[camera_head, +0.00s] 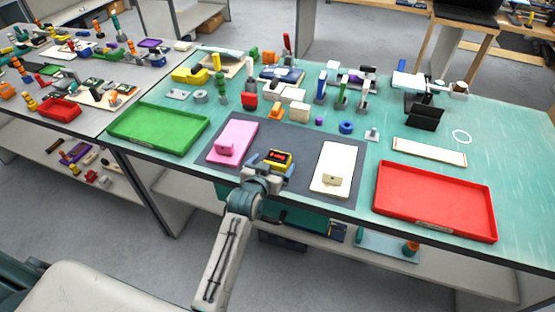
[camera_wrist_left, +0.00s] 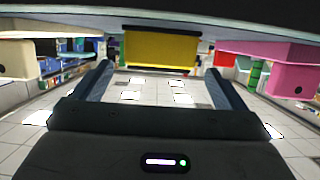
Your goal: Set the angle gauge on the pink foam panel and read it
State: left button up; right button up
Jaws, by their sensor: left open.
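The angle gauge (camera_head: 278,157) is a small yellow and black box with a red display on the dark grey mat, between two panels. The pink foam panel (camera_head: 240,129) lies left of it, with a pink block (camera_head: 226,147) near its front edge. My left gripper (camera_head: 268,172) is open at the front side of the gauge. In the left wrist view, which is upside down, the yellow gauge (camera_wrist_left: 160,48) sits between the fingertips, with a gap on each side. The pink block (camera_wrist_left: 280,72) shows at right there. My right gripper is not in view.
A cream panel (camera_head: 345,157) with a block lies right of the gauge on the mat (camera_head: 305,146). A green tray (camera_head: 145,140) stands at left, a red tray (camera_head: 430,222) at right. Several blocks and tools crowd the table behind the mat.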

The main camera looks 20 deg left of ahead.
aim_at(277, 157)
pick_arm(q)
jog(key=p+x, duration=0.1)
jog(key=x, duration=0.3)
jog(key=shift+w+r+p, duration=0.15)
jog(key=shift+p, duration=0.25)
jog(key=shift+w+f, duration=0.2)
jog(key=shift+w, duration=0.05)
jog(key=shift+s, duration=0.1)
jog(key=c, duration=1.2)
jog(key=shift+r, duration=0.1)
jog(key=shift+r, duration=0.2)
